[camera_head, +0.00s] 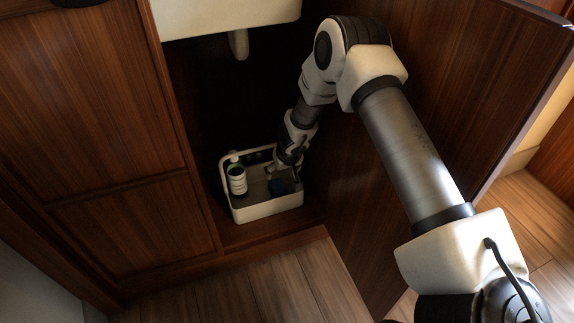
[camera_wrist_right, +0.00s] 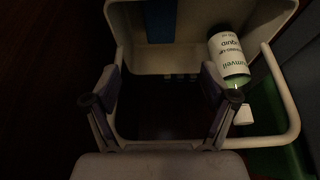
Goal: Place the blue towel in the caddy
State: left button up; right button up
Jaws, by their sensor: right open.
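The white caddy (camera_head: 268,210) stands on the floor of the open cabinet under the sink. The blue towel (camera_head: 279,187) appears as a dark blue patch inside the caddy, partly hidden by my right gripper. In the right wrist view a blue piece (camera_wrist_right: 160,22) lies inside the caddy (camera_wrist_right: 271,15), beyond the fingers. My right gripper (camera_head: 284,172) is at the caddy, pointing down. Its two fingers are spread in the wrist view (camera_wrist_right: 161,80), with nothing held between them. My left gripper is not in view.
A bottle with a white label (camera_head: 237,180) stands in the caddy's left part; it also shows in the wrist view (camera_wrist_right: 229,57). The cabinet door (camera_head: 450,110) stands open on the right, close to my right arm. The sink (camera_head: 225,15) and its drainpipe hang above.

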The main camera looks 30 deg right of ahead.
jog(key=s+a+f+n+g+h, duration=0.1)
jog(key=s+f, duration=0.3)
jog(key=s, duration=0.4)
jog(key=s+a+f+g, duration=0.2)
jog(key=s+f, duration=0.2)
jog(key=s, duration=0.3)
jog(key=s+a+y, duration=0.1)
jog(key=s+a, duration=0.4)
jog(key=s, duration=0.6)
jog(key=s+a+n+g+y, duration=0.1)
jog(key=s+a, duration=0.4)
jog(key=s, duration=0.5)
jog(key=shift+s+f, duration=0.2)
jog(key=shift+s, duration=0.2)
